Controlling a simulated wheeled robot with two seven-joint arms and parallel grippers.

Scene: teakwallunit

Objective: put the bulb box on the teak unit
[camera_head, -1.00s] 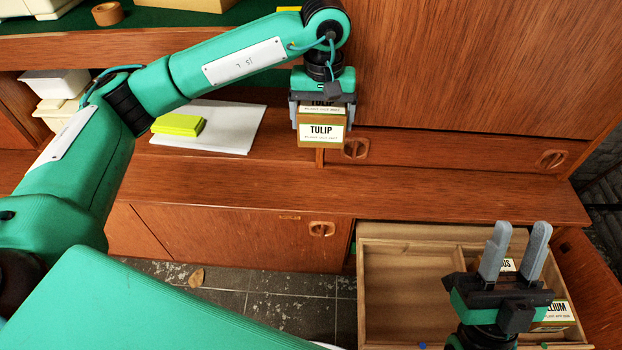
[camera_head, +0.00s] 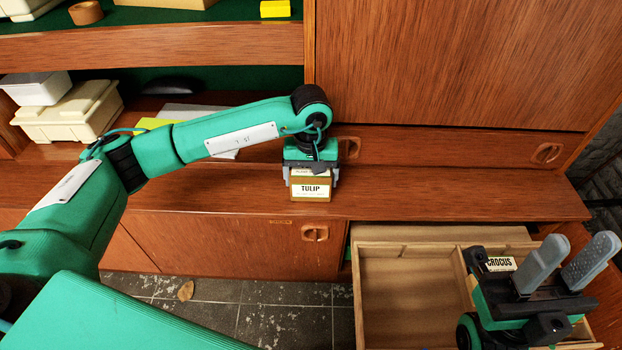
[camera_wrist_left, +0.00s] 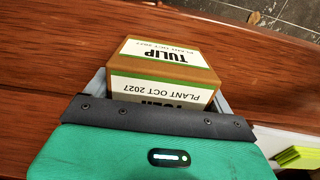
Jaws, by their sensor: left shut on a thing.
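The bulb box (camera_head: 311,190), brown with a white TULIP label, is in my left gripper (camera_head: 311,178), which is shut on its sides. The box is upright over the lower ledge of the teak unit (camera_head: 440,189), near its front edge; I cannot tell whether it touches the wood. In the left wrist view the box (camera_wrist_left: 165,62) sits between the fingers, with ledge wood around it. My right gripper (camera_head: 579,248) is open and empty, fingers apart, above the drawer at lower right.
The open drawer (camera_head: 395,300) holds a CROCUS box (camera_head: 500,264), partly hidden by my right gripper. Cream containers (camera_head: 68,112) and a yellow pad (camera_head: 155,124) on white paper are at left. The ledge right of the held box is clear.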

